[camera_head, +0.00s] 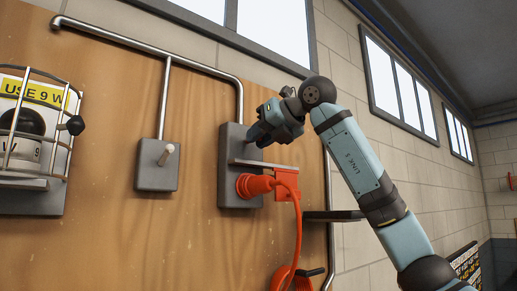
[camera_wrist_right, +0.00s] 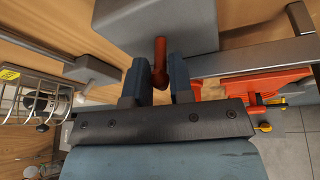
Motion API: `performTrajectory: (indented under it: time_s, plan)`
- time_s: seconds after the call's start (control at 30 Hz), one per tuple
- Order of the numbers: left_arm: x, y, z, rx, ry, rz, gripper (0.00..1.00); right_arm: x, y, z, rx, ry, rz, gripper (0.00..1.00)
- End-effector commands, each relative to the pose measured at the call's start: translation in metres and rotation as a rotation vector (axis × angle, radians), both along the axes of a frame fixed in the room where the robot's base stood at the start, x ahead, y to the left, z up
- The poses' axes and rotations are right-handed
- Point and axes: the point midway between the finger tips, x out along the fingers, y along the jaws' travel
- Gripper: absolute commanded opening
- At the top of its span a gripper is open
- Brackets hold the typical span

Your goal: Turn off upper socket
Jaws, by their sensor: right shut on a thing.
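A tall grey socket box (camera_head: 229,150) is fixed to the wooden panel. A large orange plug (camera_head: 254,186) sits at its lower part, below a thin grey ledge (camera_head: 262,165). My right gripper (camera_head: 274,122) is at the upper part of the box and hides what it grips in the head view. In the right wrist view its two dark fingers (camera_wrist_right: 157,80) are shut around a short red-orange lever (camera_wrist_right: 160,60) that sticks out from the grey box (camera_wrist_right: 155,20). My left gripper is in neither view.
A smaller grey switch box (camera_head: 157,178) with a pale lever stands to the left. An orange cable (camera_head: 297,220) hangs below, by a dark shelf (camera_head: 333,215). Metal pipes run along the panel.

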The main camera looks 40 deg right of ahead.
Motion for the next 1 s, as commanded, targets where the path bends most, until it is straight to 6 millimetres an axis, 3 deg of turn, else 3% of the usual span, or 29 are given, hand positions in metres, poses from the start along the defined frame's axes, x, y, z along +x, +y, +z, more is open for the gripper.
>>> performTrajectory:
  time_s: [0.03,0.6,0.8,1.0]
  plan:
    - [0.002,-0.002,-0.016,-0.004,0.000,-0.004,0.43,-0.001,0.000,-0.012,0.004,-0.047,0.000,0.00]
    - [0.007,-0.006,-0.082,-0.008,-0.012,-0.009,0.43,0.003,0.001,-0.027,0.037,-0.473,0.001,0.00]
    - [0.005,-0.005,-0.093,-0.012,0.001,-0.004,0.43,0.005,0.001,-0.028,0.042,-0.540,0.002,0.00]
    - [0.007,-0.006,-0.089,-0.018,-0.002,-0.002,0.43,0.005,0.001,-0.027,0.044,-0.567,0.001,0.00]
